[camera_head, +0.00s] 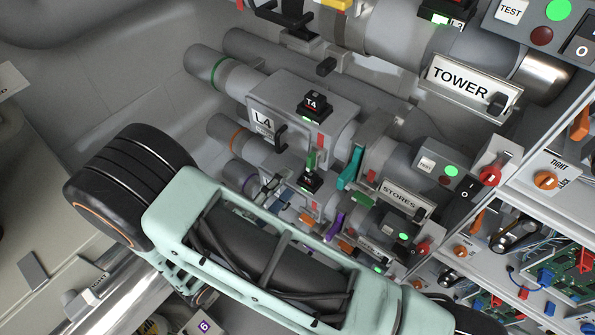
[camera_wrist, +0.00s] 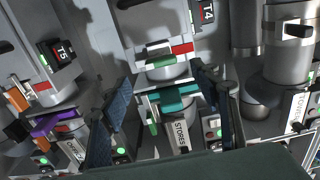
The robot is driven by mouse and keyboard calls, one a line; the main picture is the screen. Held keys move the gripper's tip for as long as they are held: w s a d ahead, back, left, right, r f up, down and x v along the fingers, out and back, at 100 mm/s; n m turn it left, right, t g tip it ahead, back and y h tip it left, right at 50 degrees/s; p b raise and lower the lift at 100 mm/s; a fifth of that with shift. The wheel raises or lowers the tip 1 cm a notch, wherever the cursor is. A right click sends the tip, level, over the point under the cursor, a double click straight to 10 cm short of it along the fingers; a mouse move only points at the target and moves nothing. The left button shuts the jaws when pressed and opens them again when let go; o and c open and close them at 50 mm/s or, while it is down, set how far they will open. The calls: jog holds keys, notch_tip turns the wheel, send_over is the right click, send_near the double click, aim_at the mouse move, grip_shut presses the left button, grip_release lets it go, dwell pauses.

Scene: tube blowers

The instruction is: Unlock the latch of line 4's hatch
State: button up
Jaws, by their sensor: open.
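My gripper (camera_wrist: 163,78) is open and empty before the hatch's lower end. In the head view my arm hides it.
A STORES sign (camera_head: 400,197) and a TOWER sign (camera_head: 468,82) stand nearby. Pipes and switch boxes crowd closely. Shelves with circuit boards (camera_head: 565,265) are at right.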

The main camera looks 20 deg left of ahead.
jog(key=v, duration=0.4)
jog(key=shift+w+d, duration=0.1)
dwell(0.4)
